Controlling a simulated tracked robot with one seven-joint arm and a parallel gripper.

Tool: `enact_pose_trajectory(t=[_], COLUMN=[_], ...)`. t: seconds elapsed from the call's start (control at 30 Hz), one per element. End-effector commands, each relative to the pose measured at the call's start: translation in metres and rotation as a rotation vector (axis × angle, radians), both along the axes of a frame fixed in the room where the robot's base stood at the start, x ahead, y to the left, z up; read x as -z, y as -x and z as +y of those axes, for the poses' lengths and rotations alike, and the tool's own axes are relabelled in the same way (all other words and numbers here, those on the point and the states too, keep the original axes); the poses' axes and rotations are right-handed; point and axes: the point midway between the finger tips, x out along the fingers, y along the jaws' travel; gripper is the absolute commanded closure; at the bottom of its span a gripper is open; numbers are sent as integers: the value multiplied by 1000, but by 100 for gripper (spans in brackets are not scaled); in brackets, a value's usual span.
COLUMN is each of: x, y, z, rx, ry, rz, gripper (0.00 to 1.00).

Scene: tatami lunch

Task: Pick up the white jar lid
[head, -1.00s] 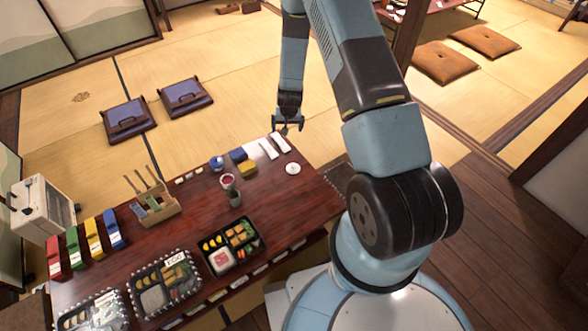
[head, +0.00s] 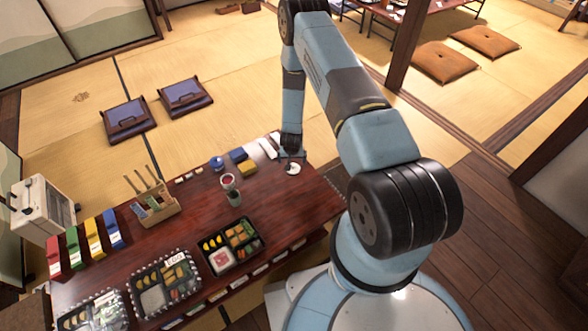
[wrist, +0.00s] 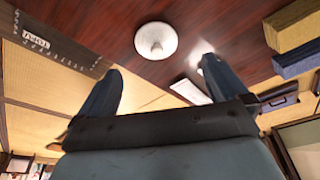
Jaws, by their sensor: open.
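The white jar lid (head: 292,168) lies flat on the dark red wooden table (head: 300,210) near its right end. In the wrist view the lid (wrist: 156,40) is a round white disc with a small knob, beyond my fingertips and between their lines. My gripper (head: 291,155) is over the table just behind the lid in the head view. In the wrist view my gripper (wrist: 158,75) has its two fingers spread wide with nothing between them. The lid appears apart from both fingers.
White folded items (head: 267,148) lie just left of my gripper. The table right of the lid is clear.

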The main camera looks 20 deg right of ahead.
Motion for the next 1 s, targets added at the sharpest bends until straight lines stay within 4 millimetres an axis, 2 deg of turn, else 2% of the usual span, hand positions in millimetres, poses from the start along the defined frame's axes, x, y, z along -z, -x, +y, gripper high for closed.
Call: enact_pose_trajectory(t=[0.1,0.37,0.7,1.0], x=[13,25,63,71], y=[-3,-6,-14,-16], z=[-1,-3,-8,-9], rx=[0,1,1,1], ry=[0,0,0,0], rz=[0,0,-1,-1], gripper=[0,0,0,0])
